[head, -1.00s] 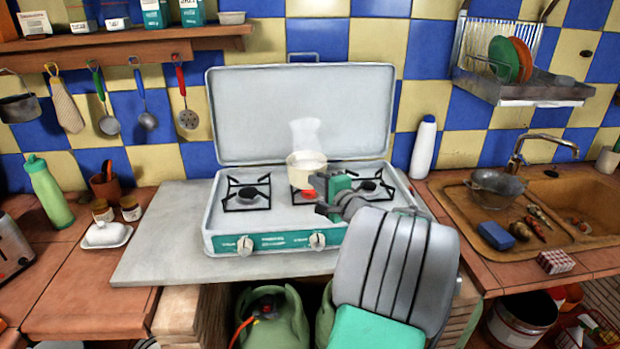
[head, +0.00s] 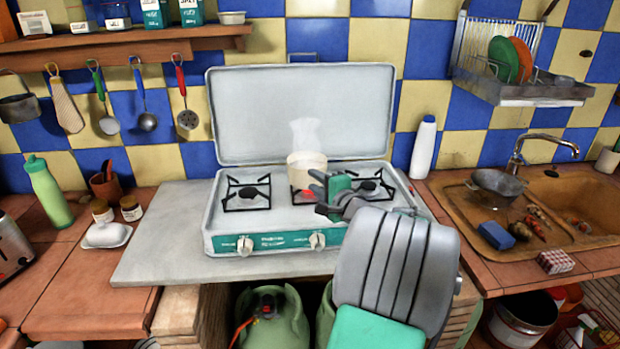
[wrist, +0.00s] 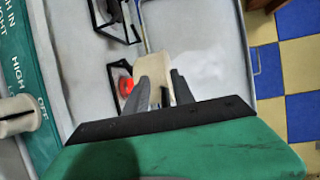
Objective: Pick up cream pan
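The cream pan (head: 304,167) is at the stove's middle, over the glowing red right burner. Its opening no longer shows clearly and it looks tilted. White steam rises above it. My gripper (head: 328,188) is just to its front right, partly covering the pan in the head view. In the wrist view, the pan (wrist: 154,78) lies between and beyond my two grey fingers (wrist: 157,88), which stand well apart. I cannot tell whether a finger touches it. Its handle is not clearly seen.
The open two-burner stove (head: 255,218) has a raised lid (head: 300,110) behind. The left burner (head: 246,194) is empty. A white bottle (head: 423,147) stands right of the stove. A sink (head: 570,207) is at right. The grey slab (head: 165,240) left of the stove is clear.

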